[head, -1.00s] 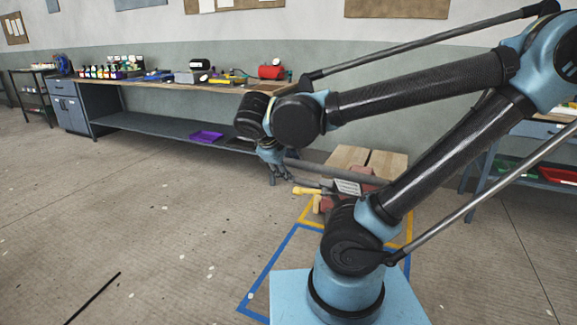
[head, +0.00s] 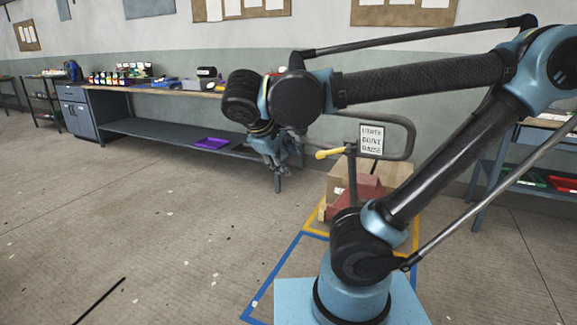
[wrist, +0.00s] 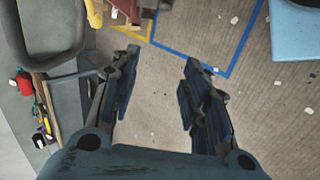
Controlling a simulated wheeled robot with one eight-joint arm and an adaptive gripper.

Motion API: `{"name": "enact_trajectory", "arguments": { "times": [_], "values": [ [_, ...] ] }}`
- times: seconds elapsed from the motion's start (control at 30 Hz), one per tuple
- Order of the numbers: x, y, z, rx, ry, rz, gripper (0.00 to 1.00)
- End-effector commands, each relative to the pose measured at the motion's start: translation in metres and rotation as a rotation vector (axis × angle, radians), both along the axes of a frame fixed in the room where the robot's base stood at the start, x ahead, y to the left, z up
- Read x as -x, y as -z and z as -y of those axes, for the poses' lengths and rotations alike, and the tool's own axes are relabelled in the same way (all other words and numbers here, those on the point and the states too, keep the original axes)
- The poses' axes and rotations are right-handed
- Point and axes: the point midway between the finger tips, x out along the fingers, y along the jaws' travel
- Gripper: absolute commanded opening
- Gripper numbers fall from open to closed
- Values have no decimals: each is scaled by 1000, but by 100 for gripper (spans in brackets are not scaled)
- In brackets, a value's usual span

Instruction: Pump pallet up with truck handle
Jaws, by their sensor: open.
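The truck handle (head: 412,136) is a dark grey loop on a dark shaft, standing raised, with a white sign (head: 371,139) and a yellow lever (head: 330,153). The red truck body (head: 370,187) is below, partly hidden by my arm. A wooden pallet (head: 322,209) with a box shows around it. My gripper (head: 277,176) is open and empty, left of the handle loop and apart from it. In the wrist view my gripper (wrist: 160,72) has its fingers spread over bare floor. The handle loop (wrist: 83,30) is at the upper left there, outside the fingers.
A long workbench (head: 150,88) with tools stands along the wall behind. A blue shelf (head: 490,175) with trays stands at the right. Blue tape (head: 262,284) and yellow tape mark the floor. The floor at left is mostly clear.

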Motion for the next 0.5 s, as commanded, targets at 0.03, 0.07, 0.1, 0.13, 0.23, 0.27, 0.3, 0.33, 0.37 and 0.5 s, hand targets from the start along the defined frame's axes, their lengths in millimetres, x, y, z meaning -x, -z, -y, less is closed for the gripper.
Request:
{"name": "enact_trajectory", "arguments": {
  "times": [0.03,0.07,0.1,0.13,0.23,0.27,0.3,0.33,0.37,0.5],
  "values": [
    [4,-5,-2,0,-3,0,42],
    [6,-7,-4,-1,-4,-1,42],
    [8,-11,-6,-1,-4,-1,42],
    [10,-13,-7,-1,-3,-1,42],
    [14,-19,-9,-1,-3,-1,42],
    [15,-21,-10,-1,-3,-1,42],
    [16,-22,-11,-1,-3,-1,42],
    [17,-23,-11,-1,-1,-1,42],
    [17,-24,-11,-1,-1,-1,42],
    [19,-26,-12,-1,-1,0,42]
  ]
}}
